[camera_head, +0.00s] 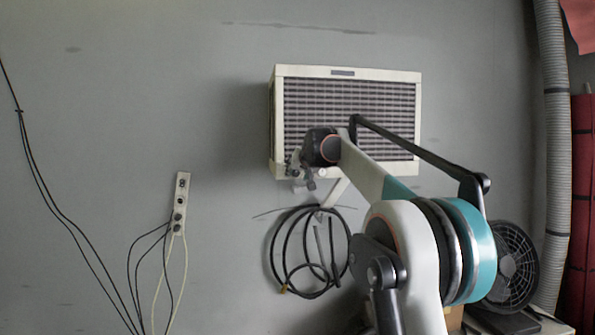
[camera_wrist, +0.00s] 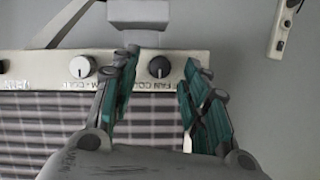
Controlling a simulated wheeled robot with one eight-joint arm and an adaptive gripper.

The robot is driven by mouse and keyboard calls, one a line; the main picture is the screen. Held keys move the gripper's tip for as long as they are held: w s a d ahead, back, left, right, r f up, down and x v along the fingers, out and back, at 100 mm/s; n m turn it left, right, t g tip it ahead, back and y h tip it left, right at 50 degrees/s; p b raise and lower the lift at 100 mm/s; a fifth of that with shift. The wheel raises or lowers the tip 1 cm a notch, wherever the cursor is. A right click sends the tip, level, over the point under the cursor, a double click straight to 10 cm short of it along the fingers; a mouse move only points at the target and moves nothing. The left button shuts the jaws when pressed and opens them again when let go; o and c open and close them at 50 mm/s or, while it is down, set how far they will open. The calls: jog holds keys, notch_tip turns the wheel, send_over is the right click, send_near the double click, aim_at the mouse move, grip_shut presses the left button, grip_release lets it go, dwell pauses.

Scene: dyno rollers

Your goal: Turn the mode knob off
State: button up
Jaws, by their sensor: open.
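A cream wall-mounted air unit (camera_head: 347,72) with a slatted grille hangs on the grey wall. In the wrist view, which looks upside down, its control strip (camera_wrist: 35,63) carries a white knob (camera_wrist: 82,67) and a black knob (camera_wrist: 159,67). Contact is not visible. In the head view my gripper (camera_head: 301,172) is at the unit's lower left corner; the knobs are hidden there.
A wall socket strip (camera_head: 179,205) with hanging cables is at the left. A coiled black hose (camera_head: 285,262) hangs below the unit. A black fan (camera_head: 515,265), a grey corrugated duct (camera_head: 556,150) and a red cabinet (camera_head: 583,200) stand at the right.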

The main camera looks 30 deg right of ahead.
jog(key=shift+x, duration=0.8)
grip_shut()
jog(key=shift+h, duration=0.3)
jog(key=n+h, duration=0.1)
jog(key=n+p, duration=0.1)
jog(key=n, duration=0.1)
jog(key=shift+w+a+h, duration=0.1)
jog(key=shift+a+h, duration=0.15)
jog(key=shift+h, duration=0.15)
jog(key=n+h, duration=0.2)
jog(key=n, duration=0.1)
jog(key=shift+a+n+g, duration=0.1)
jog(key=shift+n+g, duration=0.2)
